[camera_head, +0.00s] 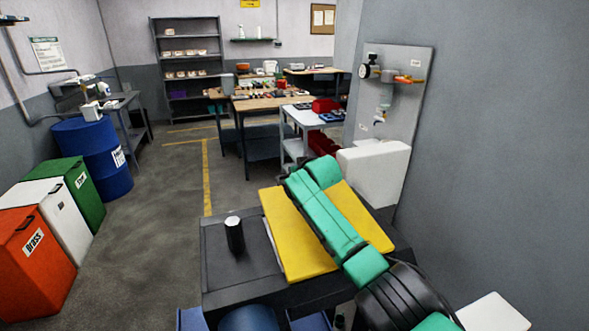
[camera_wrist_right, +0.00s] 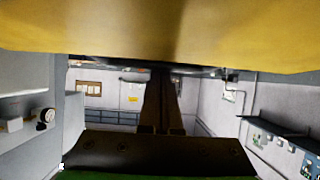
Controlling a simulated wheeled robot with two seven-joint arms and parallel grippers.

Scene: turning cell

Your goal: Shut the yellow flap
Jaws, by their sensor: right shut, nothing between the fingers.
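The yellow flap (camera_head: 297,245) is a flat panel at the black bench (camera_head: 222,285) in the head view. My green right arm crosses in front of it and hides its middle. How far the flap stands open is hard to tell. In the right wrist view the flap (camera_wrist_right: 150,28) fills the top of the picture, close to the camera and blurred. My right gripper (camera_wrist_right: 163,76) shows there as two dark fingers side by side, shut and empty. Its tips reach the flap's edge in the picture; contact cannot be told. My left gripper is not in view.
A dark cylinder (camera_head: 234,235) stands on the bench left of the flap. A white box (camera_head: 374,168) is behind the flap, by the gauge panel (camera_head: 398,100). Bins and a blue barrel (camera_head: 92,155) stand at left. The floor between is open.

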